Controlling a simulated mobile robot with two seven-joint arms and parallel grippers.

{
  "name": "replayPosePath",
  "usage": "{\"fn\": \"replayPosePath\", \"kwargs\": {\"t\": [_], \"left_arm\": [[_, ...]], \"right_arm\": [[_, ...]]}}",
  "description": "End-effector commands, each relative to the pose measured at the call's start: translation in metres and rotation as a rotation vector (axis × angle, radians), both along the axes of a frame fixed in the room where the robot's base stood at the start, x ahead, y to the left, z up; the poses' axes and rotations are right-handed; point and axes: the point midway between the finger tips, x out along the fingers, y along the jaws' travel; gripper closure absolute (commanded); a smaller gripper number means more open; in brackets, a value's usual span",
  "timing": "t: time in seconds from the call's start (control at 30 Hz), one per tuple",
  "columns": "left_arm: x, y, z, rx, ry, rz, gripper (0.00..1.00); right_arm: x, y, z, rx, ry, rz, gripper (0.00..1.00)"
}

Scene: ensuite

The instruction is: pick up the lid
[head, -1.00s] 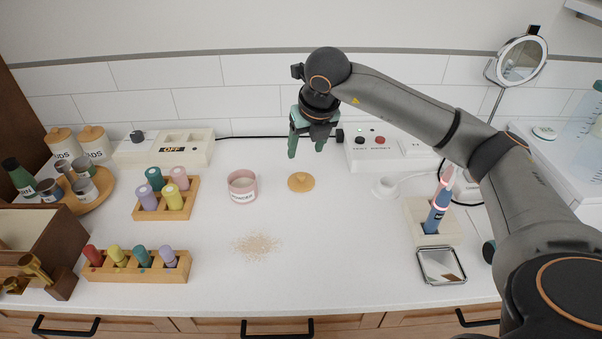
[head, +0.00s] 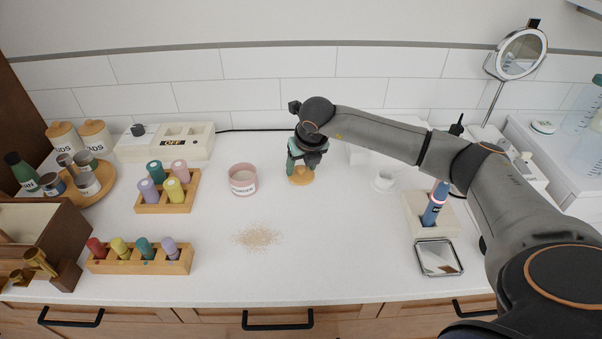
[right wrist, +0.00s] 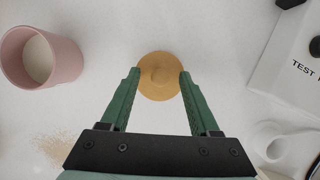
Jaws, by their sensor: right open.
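The lid is a round, tan wooden disc with a small knob, lying flat on the white counter. In the head view the lid (head: 301,179) is partly hidden by my right gripper (head: 301,166), which is low over it. In the right wrist view the lid (right wrist: 160,76) lies between the tips of the two green fingers of my right gripper (right wrist: 159,73). The fingers are open, one on each side of the knob. I cannot tell whether they touch the lid. My left gripper is not in view.
An open pink jar (head: 243,180) stands left of the lid, with spilled powder (head: 257,237) in front. Bottle racks (head: 140,262) and a round wooden tray (head: 97,190) are further left. The front middle counter is clear apart from the powder.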

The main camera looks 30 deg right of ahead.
Motion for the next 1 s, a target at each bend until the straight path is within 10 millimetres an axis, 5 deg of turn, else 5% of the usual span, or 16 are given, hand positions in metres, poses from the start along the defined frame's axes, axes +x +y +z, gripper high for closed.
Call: {"fn": "replayPosePath", "kwargs": {"t": [0.2, 0.73, 1.0], "left_arm": [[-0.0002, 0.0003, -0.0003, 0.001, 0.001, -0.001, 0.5], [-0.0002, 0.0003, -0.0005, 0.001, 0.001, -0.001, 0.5], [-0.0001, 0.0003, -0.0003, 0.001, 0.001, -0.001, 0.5]], "right_arm": [[0.0002, -0.0001, -0.0005, 0.0, 0.0, 0.0, 0.4], [0.0, -0.0002, 0.0, 0.0, 0.0, 0.0, 1.0], [0.0001, -0.0002, 0.0003, 0.0, 0.0, 0.0, 1.0]]}}
